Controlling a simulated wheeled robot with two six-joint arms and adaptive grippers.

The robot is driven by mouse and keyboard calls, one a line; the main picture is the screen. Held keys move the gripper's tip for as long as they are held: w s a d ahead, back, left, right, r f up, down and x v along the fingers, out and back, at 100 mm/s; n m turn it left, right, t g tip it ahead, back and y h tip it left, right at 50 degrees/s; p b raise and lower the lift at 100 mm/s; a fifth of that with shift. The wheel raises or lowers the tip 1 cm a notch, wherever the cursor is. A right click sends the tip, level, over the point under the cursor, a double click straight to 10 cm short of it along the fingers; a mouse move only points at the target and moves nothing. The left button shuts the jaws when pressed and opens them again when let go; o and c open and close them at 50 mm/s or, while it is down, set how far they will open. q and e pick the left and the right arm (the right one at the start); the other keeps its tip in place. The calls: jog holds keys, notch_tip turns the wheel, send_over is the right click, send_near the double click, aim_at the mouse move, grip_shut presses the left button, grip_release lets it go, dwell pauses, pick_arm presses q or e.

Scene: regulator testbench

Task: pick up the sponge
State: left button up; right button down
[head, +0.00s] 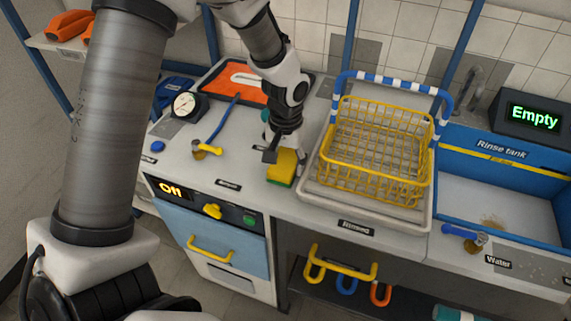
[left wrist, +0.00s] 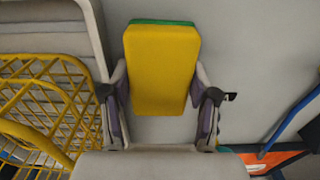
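The sponge (head: 281,168) is a yellow block with a green layer, on the counter left of the yellow wire basket. In the left wrist view the sponge (left wrist: 163,70) shows its yellow face, with a green strip at its far edge. My left gripper (head: 284,154) points down at the sponge, partly covering it. In the left wrist view its fingers (left wrist: 162,98) are spread, one at each side of the sponge, very close to its edges. I see no clear grip on it. My right gripper is not in view.
The yellow wire basket (head: 375,150) with a blue-and-white handle stands close right of the gripper. A blue rinse tank (head: 500,155) is further right.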

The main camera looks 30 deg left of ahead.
aim_at(286, 160)
pick_arm(q)
notch_tip(286, 160, up, 10)
jog(key=shift+w, duration=0.1)
jog(key=o, duration=0.4)
jog(key=c, duration=0.5)
